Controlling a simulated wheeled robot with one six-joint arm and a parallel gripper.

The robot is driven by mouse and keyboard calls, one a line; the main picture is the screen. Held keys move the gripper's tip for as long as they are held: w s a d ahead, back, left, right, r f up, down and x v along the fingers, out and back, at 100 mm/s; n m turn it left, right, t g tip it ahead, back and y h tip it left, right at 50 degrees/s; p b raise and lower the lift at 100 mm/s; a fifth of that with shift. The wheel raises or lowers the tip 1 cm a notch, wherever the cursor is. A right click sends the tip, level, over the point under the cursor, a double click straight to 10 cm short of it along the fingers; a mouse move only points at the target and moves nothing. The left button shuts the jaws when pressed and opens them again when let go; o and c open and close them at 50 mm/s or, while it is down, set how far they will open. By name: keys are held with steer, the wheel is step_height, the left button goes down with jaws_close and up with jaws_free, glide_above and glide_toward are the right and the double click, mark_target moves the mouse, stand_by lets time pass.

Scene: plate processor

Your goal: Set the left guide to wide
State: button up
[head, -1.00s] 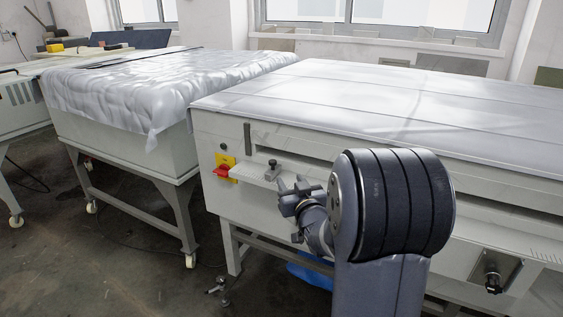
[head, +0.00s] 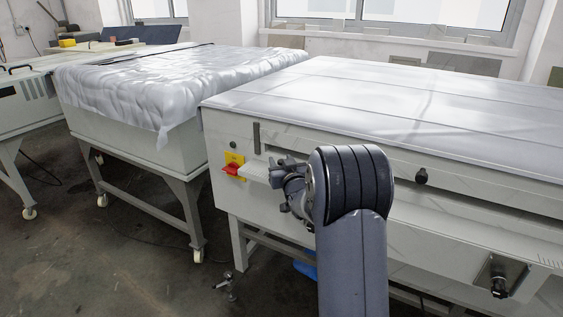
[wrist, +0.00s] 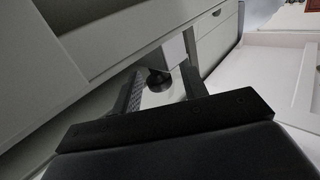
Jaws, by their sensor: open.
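The left guide shows in the wrist view as a small grey block (wrist: 175,51) with a dark round knob (wrist: 157,81) by it. The knob lies between the two fingers of my open gripper (wrist: 160,72); I cannot tell whether either finger touches it. In the head view my gripper (head: 283,168) is at the left end of the processor's front feed shelf (head: 257,173), and it hides the left guide there. A second black knob (head: 421,177) stands further right along the feed slot.
A red switch on a yellow plate (head: 235,157) is just left of my gripper on the processor front. The processor's top (head: 400,105) is flat and pale. A sheet-covered table (head: 170,85) stands to the left, with a floor gap between.

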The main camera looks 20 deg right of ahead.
steer(key=shift+w, duration=0.15)
jaws_close()
stand_by(0.4)
